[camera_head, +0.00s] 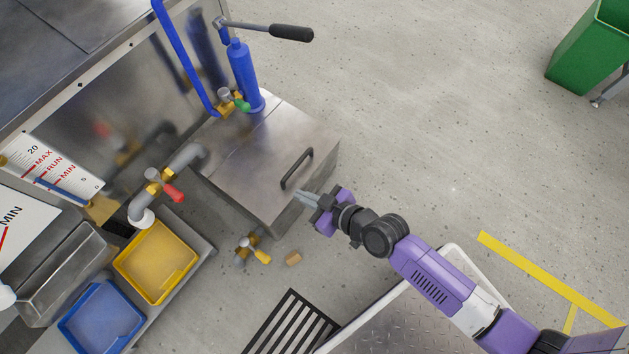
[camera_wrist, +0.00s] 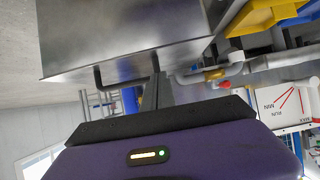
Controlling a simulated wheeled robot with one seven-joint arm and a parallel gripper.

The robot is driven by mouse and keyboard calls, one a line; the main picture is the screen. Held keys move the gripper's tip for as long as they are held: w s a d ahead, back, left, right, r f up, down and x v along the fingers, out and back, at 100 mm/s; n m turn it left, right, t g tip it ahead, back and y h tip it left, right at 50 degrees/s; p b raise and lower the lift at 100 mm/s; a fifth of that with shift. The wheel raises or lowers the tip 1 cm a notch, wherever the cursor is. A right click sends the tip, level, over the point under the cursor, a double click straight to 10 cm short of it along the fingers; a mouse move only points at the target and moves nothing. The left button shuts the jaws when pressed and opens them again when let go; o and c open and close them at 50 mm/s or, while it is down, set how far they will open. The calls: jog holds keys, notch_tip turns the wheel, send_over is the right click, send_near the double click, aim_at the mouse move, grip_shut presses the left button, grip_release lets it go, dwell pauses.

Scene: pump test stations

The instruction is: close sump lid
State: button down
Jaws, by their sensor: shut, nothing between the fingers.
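The sump is a grey metal box with a steel lid (camera_head: 255,165) on top, left of my gripper in the head view. The lid looks flat on the box; I cannot tell if any small gap is left at its edge. A dark bar handle (camera_head: 297,168) stands on the lid near its right edge. My gripper (camera_head: 303,199) is shut and empty, its tips close to the lid's front edge, just below the handle in the picture. In the wrist view the metal box (camera_wrist: 125,35) fills the top, and the dark handle (camera_wrist: 112,86) shows beside my fingers (camera_wrist: 157,88).
A blue hand pump (camera_head: 243,75) with a lever stands at the lid's back. Pipes with a red valve handle (camera_head: 173,193) and a yellow bin (camera_head: 155,262) and blue bin (camera_head: 101,318) lie left.

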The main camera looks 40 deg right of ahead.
jog(key=s+d+f, duration=0.2)
jog(key=s+d, duration=0.2)
jog(key=s, duration=0.5)
jog(key=shift+s+f, duration=0.2)
jog(key=s+r+m+t+h, duration=0.1)
jog(key=s+r, duration=0.4)
jog(key=r, duration=0.5)
jog(key=s+r+m+t+h, duration=0.15)
jog(key=s+r, duration=0.25)
jog(key=r, duration=0.5)
jog(key=s+r+m+t+h, duration=0.1)
jog(key=s+r, duration=0.4)
jog(key=r, duration=0.5)
notch_tip(320, 180, up, 33)
jog(key=d+p, duration=0.1)
jog(key=p, duration=3.2)
jog(key=shift+f, duration=0.2)
jog(key=shift+d, duration=0.1)
